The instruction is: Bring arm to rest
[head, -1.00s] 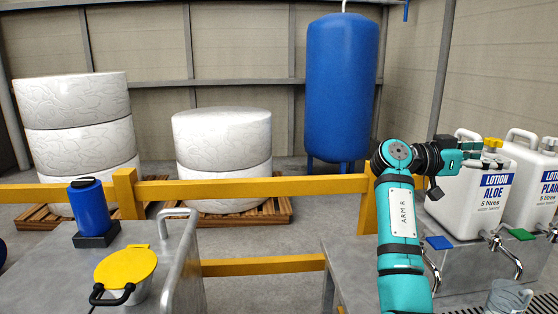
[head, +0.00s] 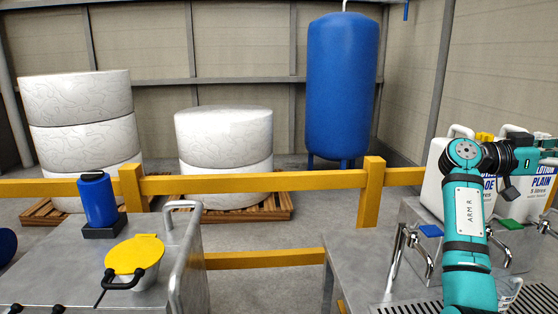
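My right arm, marked ARM R (head: 467,212), is raised at the right side of the head view. Its forearm reaches right across the front of the lotion jugs, and its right gripper (head: 546,165) is at the right picture edge, partly cut off. I cannot tell whether its fingers are open. The lotion aloe jug (head: 432,185) stands behind the arm and is mostly covered, with a bit of yellow cap showing above. The lotion plain jug (head: 538,203) is beside it, partly hidden by the gripper. My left gripper is not in view.
A metal counter (head: 360,262) carries taps with a blue lever (head: 430,231) and a green lever (head: 510,224), and a clear jug (head: 508,290). A yellow rail (head: 270,182) runs behind. At left, a steel cart (head: 50,262) bears a blue canister (head: 98,200) and a yellow-lidded pail (head: 135,256).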

